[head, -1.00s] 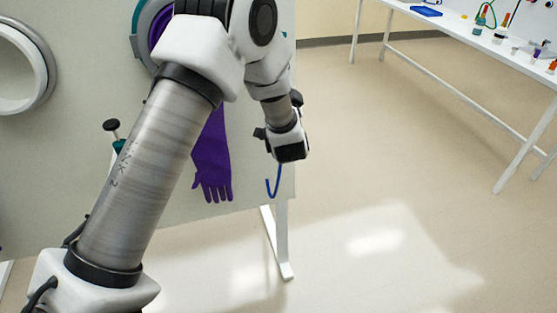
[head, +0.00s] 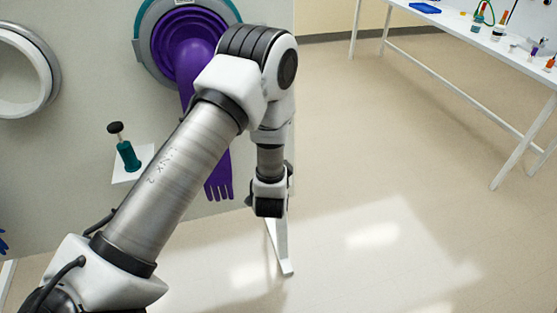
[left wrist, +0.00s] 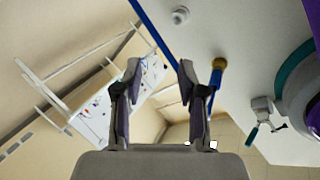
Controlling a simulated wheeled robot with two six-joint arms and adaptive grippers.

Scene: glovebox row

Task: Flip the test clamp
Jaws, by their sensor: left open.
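A small grey clamp-like fitting with a teal handle (left wrist: 258,115) sits on the pale panel in the left wrist view, beside the teal-rimmed glove port; I take it for the test clamp. My right gripper is in neither view.
A purple glove (head: 219,178) hangs from its port (head: 163,72), partly behind my arm. Blue tubing (left wrist: 150,29) and a brass knob (left wrist: 219,64) are near the fingers. A white bench (head: 470,38) stands right; floor between is clear.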

